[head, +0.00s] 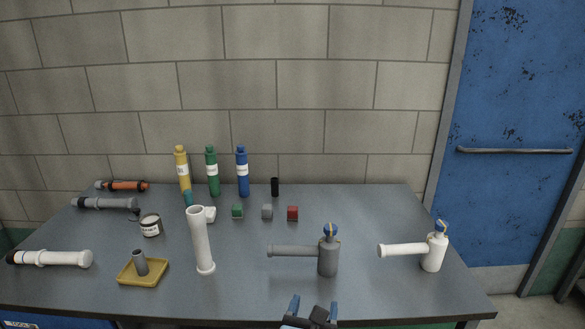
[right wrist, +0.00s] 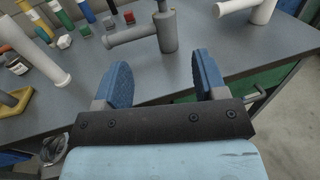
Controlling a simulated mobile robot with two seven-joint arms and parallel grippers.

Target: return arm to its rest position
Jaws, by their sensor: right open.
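My right gripper (head: 308,309) is at the front edge of the table in the head view, with its blue fingertips pointing up the picture. In the right wrist view the gripper (right wrist: 163,80) is open, with its two blue fingers wide apart and nothing between them. The grey pipe fitting (head: 327,260) stands on the table beyond the fingers, and it also shows in the right wrist view (right wrist: 167,35). My gripper is apart from it. My left gripper is in neither view.
The grey table (head: 370,300) holds a white upright pipe (head: 201,240), a white fitting (head: 433,253), a yellow tray (head: 130,277) and a tin (head: 151,226). Yellow, green and blue bottles (head: 242,172) stand at the back. Small blocks (head: 267,211) lie mid-table. The front right is clear.

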